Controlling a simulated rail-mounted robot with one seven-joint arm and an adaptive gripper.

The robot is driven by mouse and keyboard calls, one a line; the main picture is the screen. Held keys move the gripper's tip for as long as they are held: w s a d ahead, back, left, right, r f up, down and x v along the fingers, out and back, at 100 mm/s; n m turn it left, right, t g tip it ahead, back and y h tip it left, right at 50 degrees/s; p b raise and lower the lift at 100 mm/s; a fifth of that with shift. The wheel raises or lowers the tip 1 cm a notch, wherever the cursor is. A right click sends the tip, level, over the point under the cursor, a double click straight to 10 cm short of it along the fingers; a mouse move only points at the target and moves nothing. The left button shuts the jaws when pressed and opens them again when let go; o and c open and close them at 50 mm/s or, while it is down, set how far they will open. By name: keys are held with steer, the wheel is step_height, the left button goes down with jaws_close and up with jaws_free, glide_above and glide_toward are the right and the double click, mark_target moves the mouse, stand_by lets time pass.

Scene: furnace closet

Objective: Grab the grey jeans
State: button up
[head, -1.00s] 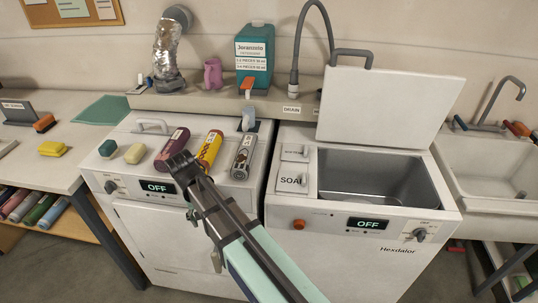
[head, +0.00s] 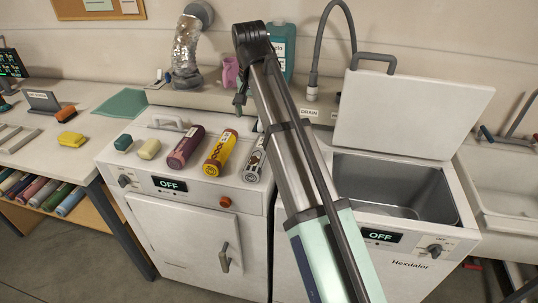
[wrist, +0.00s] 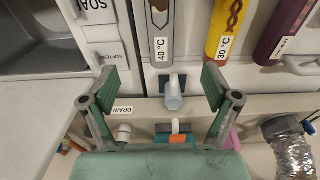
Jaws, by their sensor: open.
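A grey roll with a "40 °C" label, which looks like the grey jeans (head: 256,158), lies on top of the left machine, rightmost of three rolls, partly behind my arm in the head view. In the wrist view the grey roll (wrist: 161,32) is at the top centre, its far end cut off by the frame. My gripper (wrist: 160,88) is open, with green-padded fingers spread wide and nothing held between them. The roll lies beyond the fingertips, apart from them. In the head view my gripper (head: 241,92) hangs near the back shelf, partly hidden by my arm.
A yellow roll (head: 221,153) and a maroon roll (head: 186,147) lie beside the grey one. A white-and-blue nozzle (wrist: 173,92) stands between my fingers in the wrist view. A teal jug (head: 283,45) stands on the shelf. The right machine's lid (head: 410,115) is raised.

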mark_target(258, 151)
steer(key=f+p, duration=0.1)
steer(key=f, duration=0.3)
steer(key=w+f+p, duration=0.1)
steer(key=f, duration=0.7)
steer(key=shift+w+d+p, duration=0.1)
steer(key=shift+w+p, duration=0.1)
steer(key=shift+p, duration=0.2)
steer(key=shift+w+d+f+p, duration=0.15)
steer(key=shift+f+p, duration=0.4)
steer(key=shift+f, duration=0.7)
steer(key=shift+w+a+f+p, duration=0.1)
steer(key=shift+w+f+p, duration=0.3)
steer(key=shift+f, duration=0.85)
steer(key=shift+s, duration=0.15)
steer(key=c, duration=1.5)
